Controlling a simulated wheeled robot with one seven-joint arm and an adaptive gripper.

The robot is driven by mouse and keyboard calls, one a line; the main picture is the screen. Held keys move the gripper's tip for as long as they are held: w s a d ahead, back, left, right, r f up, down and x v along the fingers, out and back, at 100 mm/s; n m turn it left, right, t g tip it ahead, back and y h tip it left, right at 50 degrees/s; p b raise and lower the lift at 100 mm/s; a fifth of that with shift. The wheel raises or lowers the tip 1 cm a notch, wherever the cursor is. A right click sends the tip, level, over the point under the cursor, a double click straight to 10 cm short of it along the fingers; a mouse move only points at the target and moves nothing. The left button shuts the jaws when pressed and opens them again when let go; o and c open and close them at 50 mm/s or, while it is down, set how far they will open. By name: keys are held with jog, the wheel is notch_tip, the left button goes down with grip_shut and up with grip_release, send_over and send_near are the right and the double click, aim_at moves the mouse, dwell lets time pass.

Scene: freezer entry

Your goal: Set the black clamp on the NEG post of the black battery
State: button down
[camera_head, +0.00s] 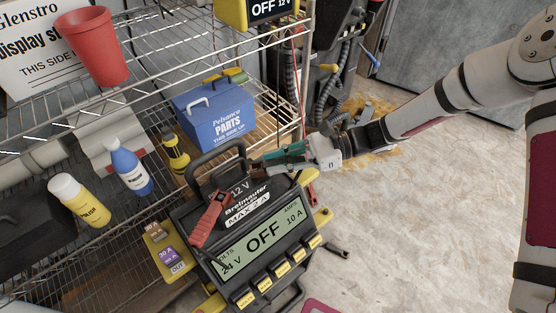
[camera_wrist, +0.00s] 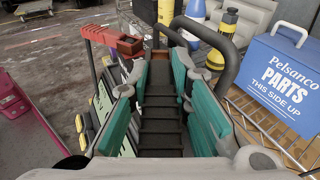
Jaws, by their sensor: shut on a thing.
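My gripper (camera_head: 279,160) is at the top of the charger (camera_head: 236,207), beside its carrying handle. In the wrist view, its teal-padded fingers (camera_wrist: 160,68) are shut on a dark ribbed thing that looks like the black clamp (camera_wrist: 160,122). In the head view the fingers mostly hide that thing. A red clamp (camera_head: 210,218) rests on the charger's left front; it also shows in the wrist view (camera_wrist: 112,38). The charger's display reads OFF. I cannot make out the black battery or its NEG post in either view.
A wire shelf (camera_head: 150,72) on the left holds a blue parts box (camera_head: 214,112), a red cup (camera_head: 96,46) and several bottles. A second yellow unit (camera_head: 268,10) sits above. A machine with hoses (camera_head: 335,85) stands behind. The floor (camera_head: 430,220) at right is mostly clear.

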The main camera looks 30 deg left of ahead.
jog(key=shift+f+b, duration=0.45)
jog(key=shift+f, duration=0.6)
jog(key=c, duration=1.4)
grip_release()
jog(key=shift+f, duration=0.1)
jog(key=v, duration=1.2)
